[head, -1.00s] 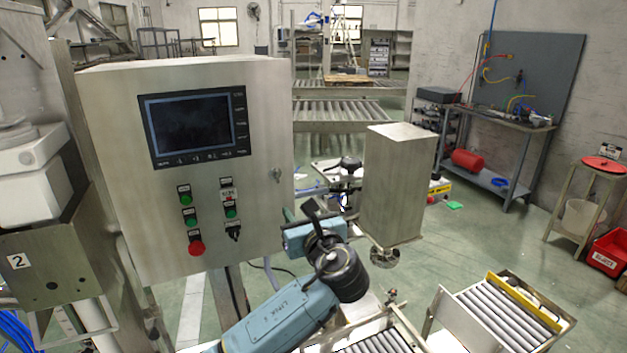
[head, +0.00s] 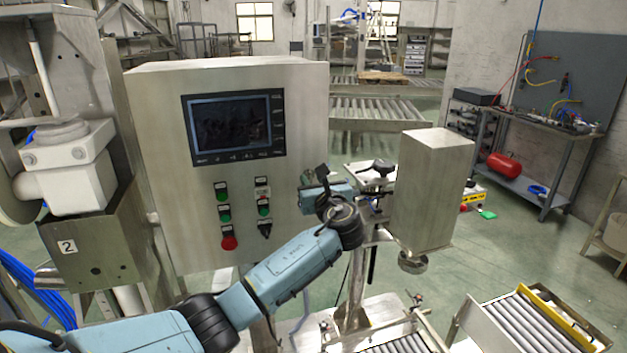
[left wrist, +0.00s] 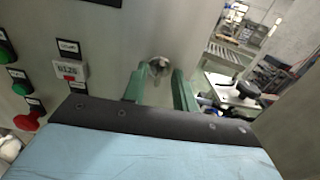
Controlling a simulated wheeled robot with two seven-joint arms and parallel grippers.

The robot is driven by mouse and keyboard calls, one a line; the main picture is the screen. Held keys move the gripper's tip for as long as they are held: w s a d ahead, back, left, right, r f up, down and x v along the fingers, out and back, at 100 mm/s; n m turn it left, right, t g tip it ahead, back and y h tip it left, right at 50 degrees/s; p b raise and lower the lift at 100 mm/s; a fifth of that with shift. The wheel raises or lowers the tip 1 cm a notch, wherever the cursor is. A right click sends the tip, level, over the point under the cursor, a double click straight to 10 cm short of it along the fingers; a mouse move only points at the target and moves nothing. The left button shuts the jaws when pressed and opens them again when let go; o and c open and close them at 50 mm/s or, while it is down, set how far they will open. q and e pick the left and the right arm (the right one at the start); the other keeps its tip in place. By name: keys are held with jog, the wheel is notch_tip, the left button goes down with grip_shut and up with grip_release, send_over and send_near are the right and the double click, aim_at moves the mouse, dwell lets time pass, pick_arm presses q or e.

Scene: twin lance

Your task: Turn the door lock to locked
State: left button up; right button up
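The door lock (left wrist: 158,67) is a small round metal piece near the right edge of the grey control cabinet (head: 150,140). In the left wrist view it shows just beyond and between the tips of two green fingers. My left gripper (left wrist: 158,82) is open, with one finger to each side of the lock and nothing held. I cannot tell whether the fingers touch the cabinet door. In the head view my left gripper (head: 313,188) is at the cabinet's right edge, its fingers hardly visible. My right gripper is not in view.
A dark screen (head: 234,124), green buttons (head: 223,203), a red button (head: 228,243) and a black selector (head: 265,230) sit on the cabinet front. A metal box column (head: 432,190) stands close right of my left arm. A roller conveyor (head: 530,325) is at lower right.

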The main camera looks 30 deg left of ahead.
pick_arm(q)
jog(key=shift+a, duration=0.1)
grip_shut()
jog(key=shift+n, duration=0.4)
jog(key=n, duration=0.3)
jog(key=shift+n+b, duration=0.4)
jog(key=n+b, duration=0.1)
jog(key=n, duration=0.2)
jog(key=shift+f+n+b, duration=0.15)
jog(key=shift+n+b, duration=0.15)
jog(key=n+b, duration=0.3)
jog(key=n, duration=0.2)
jog(key=shift+f, duration=0.1)
jog(key=shift+s+a+n+b, duration=0.1)
jog(key=shift+n+b, duration=1.55)
jog(key=shift+n, duration=0.75)
